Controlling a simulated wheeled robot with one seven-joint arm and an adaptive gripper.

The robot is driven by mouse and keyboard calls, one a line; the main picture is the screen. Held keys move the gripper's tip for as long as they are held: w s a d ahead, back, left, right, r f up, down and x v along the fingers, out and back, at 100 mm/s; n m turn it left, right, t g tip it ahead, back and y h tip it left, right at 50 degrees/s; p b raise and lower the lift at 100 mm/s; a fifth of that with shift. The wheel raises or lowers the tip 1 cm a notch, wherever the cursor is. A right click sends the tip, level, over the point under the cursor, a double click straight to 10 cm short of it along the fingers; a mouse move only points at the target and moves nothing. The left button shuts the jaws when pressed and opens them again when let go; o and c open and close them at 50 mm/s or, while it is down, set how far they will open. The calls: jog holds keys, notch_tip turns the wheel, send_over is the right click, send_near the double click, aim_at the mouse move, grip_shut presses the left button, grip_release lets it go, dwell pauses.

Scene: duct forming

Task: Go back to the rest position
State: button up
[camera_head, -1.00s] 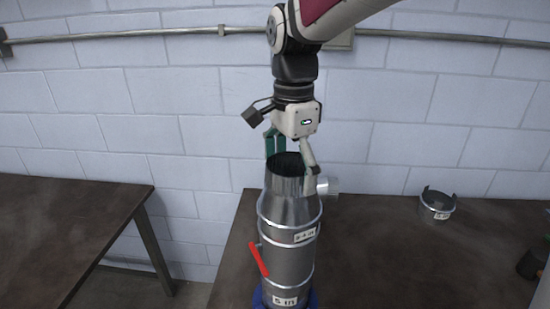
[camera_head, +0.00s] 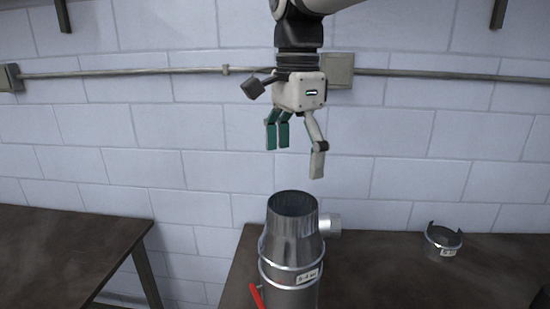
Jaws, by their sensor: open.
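My gripper (camera_head: 297,148) hangs above the duct, pointing down, with its fingers apart and nothing between them. The metal duct (camera_head: 292,240) stands upright on the right-hand table, its round top opening facing up. A short side outlet sticks out to the right near its top. A clear gap separates my fingertips from the duct's rim. The lower end of the duct is cut off by the bottom of the picture.
A short metal collar (camera_head: 443,243) sits on the brown table (camera_head: 390,262) to the right. Another brown table (camera_head: 65,250) stands at the left, with a gap between the two. A pipe (camera_head: 430,75) and a grey box (camera_head: 338,71) are on the block wall behind.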

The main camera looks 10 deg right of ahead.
jog(key=s+d+f+n+t+b, duration=0.3)
jog(key=s+d+f+n+t, duration=0.2)
jog(key=s+d+f+n, duration=0.6)
jog(key=s+n, duration=0.3)
jog(key=shift+s+f+t, duration=0.25)
jog(key=shift+f+t, duration=0.05)
jog(key=shift+f, duration=0.1)
